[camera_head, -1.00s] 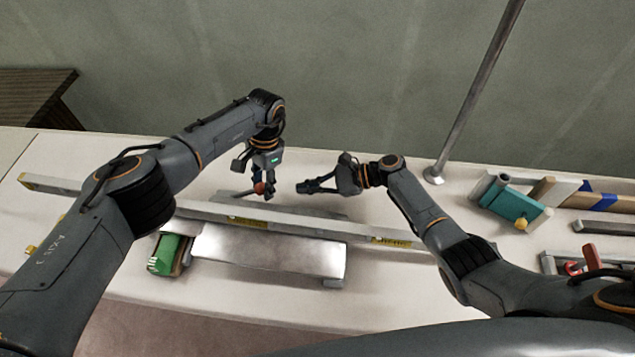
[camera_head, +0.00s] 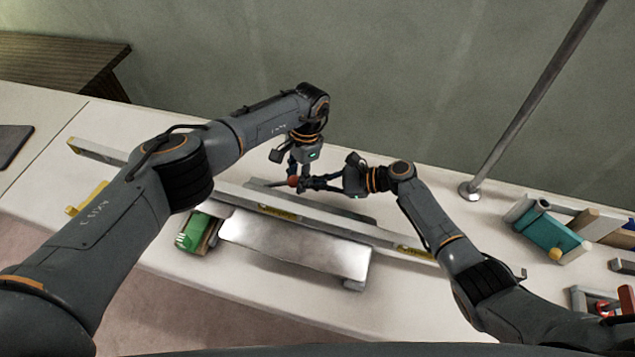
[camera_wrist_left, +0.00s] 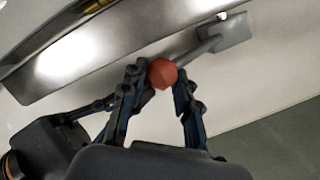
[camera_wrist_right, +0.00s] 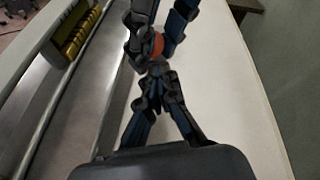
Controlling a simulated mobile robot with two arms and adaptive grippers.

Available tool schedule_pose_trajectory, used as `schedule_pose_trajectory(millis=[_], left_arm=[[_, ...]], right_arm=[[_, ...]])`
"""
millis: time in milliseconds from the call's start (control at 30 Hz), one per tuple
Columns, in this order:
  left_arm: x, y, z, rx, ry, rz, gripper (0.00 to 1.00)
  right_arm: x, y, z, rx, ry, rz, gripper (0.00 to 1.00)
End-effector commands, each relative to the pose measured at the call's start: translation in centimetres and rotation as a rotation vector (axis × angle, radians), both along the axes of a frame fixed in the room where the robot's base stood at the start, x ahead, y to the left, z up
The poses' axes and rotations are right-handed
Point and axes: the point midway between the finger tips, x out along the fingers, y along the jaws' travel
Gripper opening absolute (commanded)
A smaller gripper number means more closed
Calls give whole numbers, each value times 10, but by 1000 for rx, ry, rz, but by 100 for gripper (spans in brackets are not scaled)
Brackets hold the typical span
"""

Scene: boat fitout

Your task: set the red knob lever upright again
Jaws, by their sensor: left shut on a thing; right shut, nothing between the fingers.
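The lever's red knob (camera_head: 293,182) is between the fingers of my left gripper (camera_head: 295,180), which is shut on it. In the left wrist view the knob (camera_wrist_left: 162,74) sits at the end of a grey rod (camera_wrist_left: 195,52) that runs to a grey block (camera_wrist_left: 224,35). The rod looks laid over, not upright. My right gripper (camera_head: 309,184) is shut and empty, its tips close beside the knob from the right. In the right wrist view its tips (camera_wrist_right: 157,72) are just below the partly hidden knob (camera_wrist_right: 157,45); I cannot tell if they touch.
A long grey bar (camera_head: 230,193) with yellow labels and a shiny metal panel (camera_head: 295,246) lie in front of the lever. A green block (camera_head: 192,232) is left of the panel. A metal pole (camera_head: 520,110) and a teal part (camera_head: 548,232) stand to the right.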

Motion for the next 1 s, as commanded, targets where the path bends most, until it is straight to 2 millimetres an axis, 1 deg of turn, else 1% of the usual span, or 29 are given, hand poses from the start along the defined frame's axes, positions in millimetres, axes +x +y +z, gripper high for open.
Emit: schedule_pose_trajectory(millis=[33,167,400,600,633,667,700,767,800,1000], left_arm=[[-1,14,-6,28,9,16,0],[-1,14,-5,29,9,17,0],[-1,14,-5,29,9,17,0],[-1,14,-5,28,8,18,0],[-1,14,-6,28,8,18,35],[-1,14,-6,27,8,18,41],[-1,14,-5,26,8,19,49],[-1,12,-5,24,7,17,61],[-1,12,-4,22,8,15,63],[0,8,-3,16,6,11,63]], right_arm=[[-1,2,1,5,0,6,0],[-1,3,2,7,-1,8,0],[-3,13,18,11,-1,12,0],[-4,16,19,15,-1,16,0],[-4,16,19,15,-1,16,0],[-4,16,19,14,-2,16,0],[-4,16,19,14,-2,16,0],[-4,16,18,13,-1,16,0],[-4,16,18,12,-1,15,0],[-4,14,16,7,1,14,0]])
